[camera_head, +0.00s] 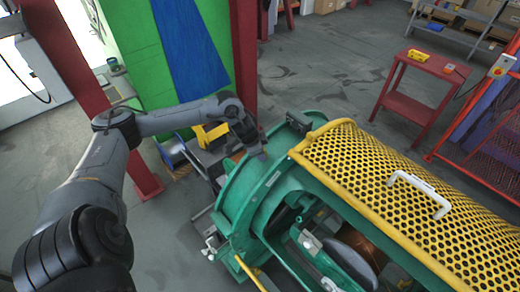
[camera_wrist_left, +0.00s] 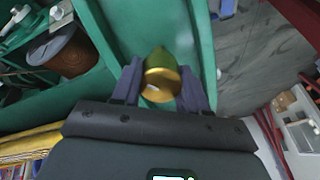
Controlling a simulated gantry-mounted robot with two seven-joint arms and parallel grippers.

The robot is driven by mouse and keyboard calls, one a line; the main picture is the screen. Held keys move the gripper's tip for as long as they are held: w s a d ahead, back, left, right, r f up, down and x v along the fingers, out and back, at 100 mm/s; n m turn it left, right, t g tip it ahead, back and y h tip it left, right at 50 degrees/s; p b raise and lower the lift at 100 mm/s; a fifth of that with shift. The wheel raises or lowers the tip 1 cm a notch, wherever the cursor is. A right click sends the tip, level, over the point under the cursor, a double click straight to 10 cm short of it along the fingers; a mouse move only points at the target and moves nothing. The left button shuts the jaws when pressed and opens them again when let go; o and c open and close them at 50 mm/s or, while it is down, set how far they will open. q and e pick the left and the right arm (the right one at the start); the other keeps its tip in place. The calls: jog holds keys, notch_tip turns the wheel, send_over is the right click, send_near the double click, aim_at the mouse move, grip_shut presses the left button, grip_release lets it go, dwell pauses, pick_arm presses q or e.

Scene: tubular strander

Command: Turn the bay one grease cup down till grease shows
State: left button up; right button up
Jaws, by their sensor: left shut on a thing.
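A round brass-coloured grease cup (camera_wrist_left: 160,84) shows in the left wrist view against the green machine housing (camera_wrist_left: 148,22). My left gripper (camera_wrist_left: 160,72) has one dark finger on each side of the cup and is shut on it. The far part of the cup looks olive green; I cannot tell whether any grease shows. In the head view my left gripper (camera_head: 257,147) is at the top of the green end housing (camera_head: 235,195) of the strander, and the cup cannot be made out there. My right gripper is in neither view.
A yellow perforated guard (camera_head: 400,190) with a white handle (camera_head: 420,192) covers the machine to the right. The open bay (camera_head: 345,255) lies below it. A red post (camera_head: 243,60) stands behind the gripper. A red side table (camera_head: 420,85) stands at the back right, with clear floor before it.

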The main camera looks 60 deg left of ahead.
pick_arm(q)
jog(key=m, duration=0.3)
jog(key=shift+w+r, duration=0.1)
jog(key=m, duration=0.3)
jog(key=shift+d+m, duration=0.1)
jog(key=shift+m, duration=0.2)
jog(key=m, duration=0.3)
jog(key=shift+m+b, duration=0.3)
jog(key=shift+b, duration=0.05)
jog(key=m+b, duration=0.1)
jog(key=m, duration=0.1)
jog(key=shift+d+m, duration=0.1)
jog(key=shift+m, duration=0.2)
jog(key=m+b, duration=0.1)
jog(key=m, duration=0.2)
jog(key=shift+m, duration=0.4)
jog(key=m+b, duration=0.2)
jog(key=m, duration=0.2)
jog(key=m+b, duration=0.2)
jog(key=m, duration=0.3)
jog(key=shift+t, duration=0.3)
jog(key=shift+s+m+b, duration=0.2)
jog(key=shift+m+b, duration=0.4)
jog(key=shift+m, duration=0.9)
